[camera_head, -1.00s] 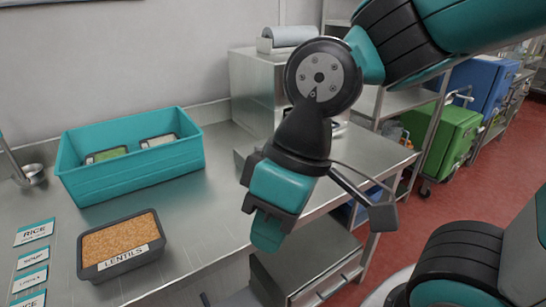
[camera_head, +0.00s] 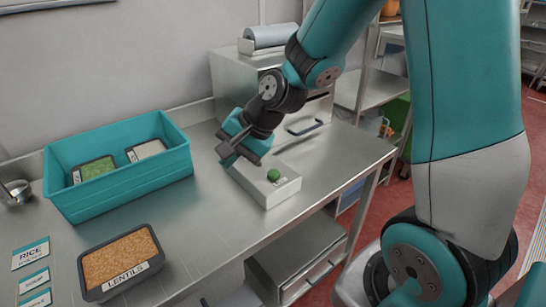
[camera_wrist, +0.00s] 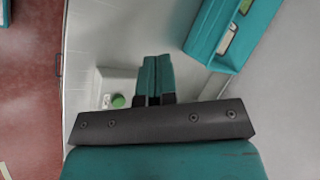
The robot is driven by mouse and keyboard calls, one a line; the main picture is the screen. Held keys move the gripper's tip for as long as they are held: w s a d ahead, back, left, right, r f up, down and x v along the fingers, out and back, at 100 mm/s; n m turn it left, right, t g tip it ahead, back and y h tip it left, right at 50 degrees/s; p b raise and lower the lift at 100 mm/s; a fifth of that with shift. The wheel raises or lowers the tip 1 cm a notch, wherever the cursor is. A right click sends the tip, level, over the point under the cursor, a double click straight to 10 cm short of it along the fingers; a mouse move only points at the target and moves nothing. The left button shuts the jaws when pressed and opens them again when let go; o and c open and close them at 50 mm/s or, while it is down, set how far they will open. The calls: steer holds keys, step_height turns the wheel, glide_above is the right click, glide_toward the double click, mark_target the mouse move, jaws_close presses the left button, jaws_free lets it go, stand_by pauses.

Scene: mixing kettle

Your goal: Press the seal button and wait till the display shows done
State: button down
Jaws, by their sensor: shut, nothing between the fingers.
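The green seal button (camera_head: 273,175) sits on top of a low pale box (camera_head: 283,191) on the steel counter. It also shows in the wrist view (camera_wrist: 118,100), beside the fingers. My gripper (camera_head: 232,152) is shut and empty, its two teal fingers side by side in the wrist view (camera_wrist: 156,64). In the head view it is to the left of the button, over the far left end of the box, apart from the button. The gripper hides part of the box. I cannot make out any display text.
A steel machine (camera_head: 228,84) with a film roll (camera_head: 270,38) stands behind my gripper. A teal crate (camera_head: 125,181) with filled trays is at left. A lentils tray (camera_head: 122,262) and label cards (camera_head: 30,254) lie at front left. Counter right of the box is clear.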

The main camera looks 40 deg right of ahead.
steer(key=w+d+f+m+t+h+p, duration=0.1)
steer(key=w+d+f+m+t+p, duration=0.15)
steer(key=w+d+m, duration=0.5)
steer(key=m+t+h+p, duration=0.2)
steer(key=m+p, duration=0.1)
steer(key=m, duration=0.4)
glide_above(273, 174)
step_height(273, 174, down, 2)
steer(key=shift+f+b, duration=0.3)
steer(key=shift+f, duration=0.1)
step_height(273, 174, down, 9)
steer(key=b, duration=0.7)
steer(key=shift+r+b, duration=0.2)
steer(key=shift+b, duration=0.1)
steer(key=shift+f, duration=0.4)
